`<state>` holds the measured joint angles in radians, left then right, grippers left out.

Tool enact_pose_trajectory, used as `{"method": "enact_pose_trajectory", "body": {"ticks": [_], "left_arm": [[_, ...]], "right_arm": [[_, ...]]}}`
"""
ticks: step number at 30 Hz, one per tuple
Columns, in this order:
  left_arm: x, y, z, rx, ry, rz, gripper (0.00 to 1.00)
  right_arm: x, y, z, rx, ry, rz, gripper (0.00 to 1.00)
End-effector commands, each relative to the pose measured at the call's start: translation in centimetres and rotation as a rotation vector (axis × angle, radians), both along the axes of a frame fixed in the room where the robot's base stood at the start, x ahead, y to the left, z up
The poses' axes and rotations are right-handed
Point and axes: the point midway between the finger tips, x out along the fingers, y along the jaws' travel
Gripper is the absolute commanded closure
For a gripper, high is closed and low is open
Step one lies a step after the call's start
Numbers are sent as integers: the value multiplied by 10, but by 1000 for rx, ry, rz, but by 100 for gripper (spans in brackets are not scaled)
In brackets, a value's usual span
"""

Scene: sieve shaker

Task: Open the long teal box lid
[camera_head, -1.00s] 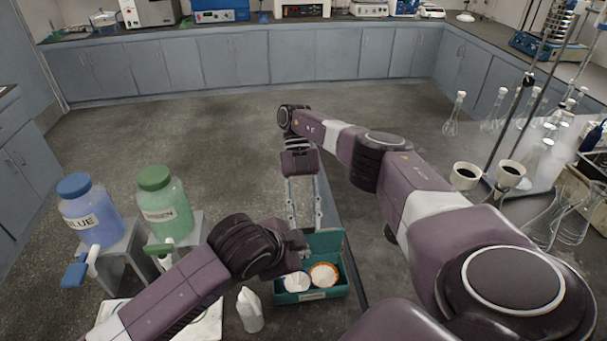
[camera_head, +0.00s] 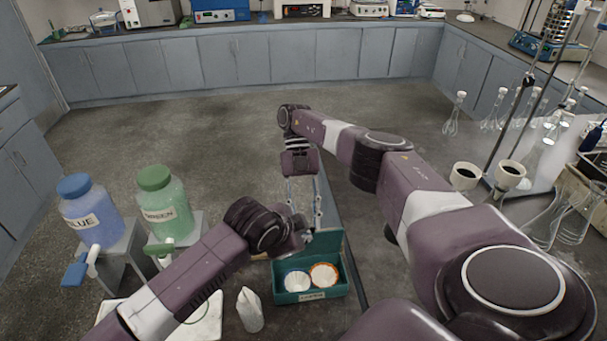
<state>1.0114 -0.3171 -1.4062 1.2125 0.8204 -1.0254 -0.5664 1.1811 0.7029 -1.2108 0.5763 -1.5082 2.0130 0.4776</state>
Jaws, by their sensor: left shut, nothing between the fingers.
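The teal box (camera_head: 312,297) stands on the worktop at the lower middle, with a pale label on its front. Its lid (camera_head: 330,246) stands raised at the back, so the inside shows. Inside are a white round item (camera_head: 297,281) and an orange-rimmed white round item (camera_head: 323,276). My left gripper (camera_head: 304,237) is at the back left of the box, by the raised lid. It is shut and empty; I cannot tell whether it touches the lid. My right gripper (camera_head: 304,203) hangs behind the box with its two fingers apart and nothing between them.
A blue-capped bottle (camera_head: 90,212) and a green-capped bottle (camera_head: 164,205) stand on grey stands at the left. A white bottle (camera_head: 249,310) stands left of the box. Two cups (camera_head: 465,176) and glass flasks (camera_head: 545,220) stand at the right.

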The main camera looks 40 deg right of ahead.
Motion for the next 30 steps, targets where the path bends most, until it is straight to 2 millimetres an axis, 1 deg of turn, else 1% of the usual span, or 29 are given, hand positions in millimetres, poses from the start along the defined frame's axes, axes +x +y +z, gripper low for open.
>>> {"method": "enact_pose_trajectory", "body": {"ticks": [1, 10, 18, 19, 23, 30], "left_arm": [[0, 0, -1, 0, 0, 0, 100], [13, -9, 1, -1, 1, 1, 100], [15, -11, 2, -2, -5, 1, 100], [15, -11, 3, -2, -6, 2, 100], [14, -11, 3, -3, -6, 0, 100], [13, -12, 4, -4, -3, -1, 100]], "right_arm": [[-2, -3, -7, -13, 4, -2, 100], [-2, -3, -7, -13, 4, -3, 100], [-3, -1, -6, -8, 8, 2, 100], [-3, -1, -5, -8, 9, 2, 66], [-3, -1, -5, -6, 9, 2, 51], [-2, -1, -4, -5, 6, 1, 51]]}}
